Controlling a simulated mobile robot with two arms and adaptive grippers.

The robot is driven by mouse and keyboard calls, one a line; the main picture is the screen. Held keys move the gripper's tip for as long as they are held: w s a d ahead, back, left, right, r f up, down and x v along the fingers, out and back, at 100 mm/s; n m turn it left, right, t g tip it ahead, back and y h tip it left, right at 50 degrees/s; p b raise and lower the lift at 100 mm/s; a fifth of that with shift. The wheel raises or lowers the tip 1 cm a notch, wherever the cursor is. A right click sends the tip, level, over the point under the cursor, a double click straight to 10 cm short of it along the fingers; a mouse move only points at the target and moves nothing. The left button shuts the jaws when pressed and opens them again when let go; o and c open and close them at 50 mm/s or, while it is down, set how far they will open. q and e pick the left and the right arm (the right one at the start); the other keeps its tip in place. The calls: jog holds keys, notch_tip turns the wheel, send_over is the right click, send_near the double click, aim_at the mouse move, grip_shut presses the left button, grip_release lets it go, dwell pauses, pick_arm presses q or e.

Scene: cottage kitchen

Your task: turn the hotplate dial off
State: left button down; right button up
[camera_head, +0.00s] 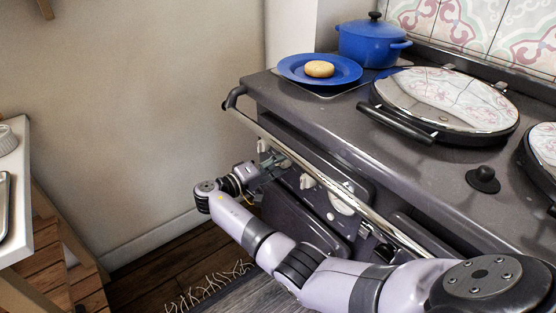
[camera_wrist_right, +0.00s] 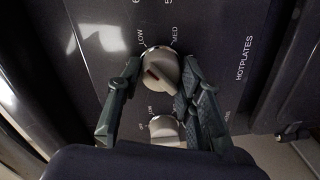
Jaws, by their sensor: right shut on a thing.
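The hotplate dial (camera_wrist_right: 160,68), a pale round knob with a red mark, shows in the right wrist view on a dark panel. LOW and MED are printed around it and HOTPLATES to its right. My right gripper (camera_wrist_right: 158,74) is shut on this dial, one finger at each side. In the head view my right gripper (camera_head: 268,171) is at the left end of the stove front, below the rail, and partly hides the dial there. My left gripper is not in view.
A second knob (camera_wrist_right: 165,130) sits just below the dial, between the fingers. A metal rail (camera_head: 322,180) runs along the stove front above my right arm. On the stove are a blue plate (camera_head: 290,68) with a bun and a blue pot (camera_head: 368,45).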

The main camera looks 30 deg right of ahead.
jog(key=n+p, duration=0.2)
jog(key=n, duration=0.4)
jog(key=shift+w+r+g, duration=0.1)
jog(key=shift+w+g, duration=0.05)
jog(key=shift+g, duration=0.15)
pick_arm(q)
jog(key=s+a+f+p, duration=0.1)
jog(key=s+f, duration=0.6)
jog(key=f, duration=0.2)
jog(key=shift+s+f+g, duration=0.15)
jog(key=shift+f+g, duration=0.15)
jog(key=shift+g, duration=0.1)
pick_arm(e)
jog(key=shift+n, duration=1.9)
jog(key=o, duration=1.2)
jog(key=shift+f, duration=0.2)
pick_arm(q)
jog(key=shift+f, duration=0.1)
pick_arm(e)
jog(key=a, duration=0.7)
jog(key=shift+s+a+r, duration=0.2)
jog(key=shift+a, duration=0.1)
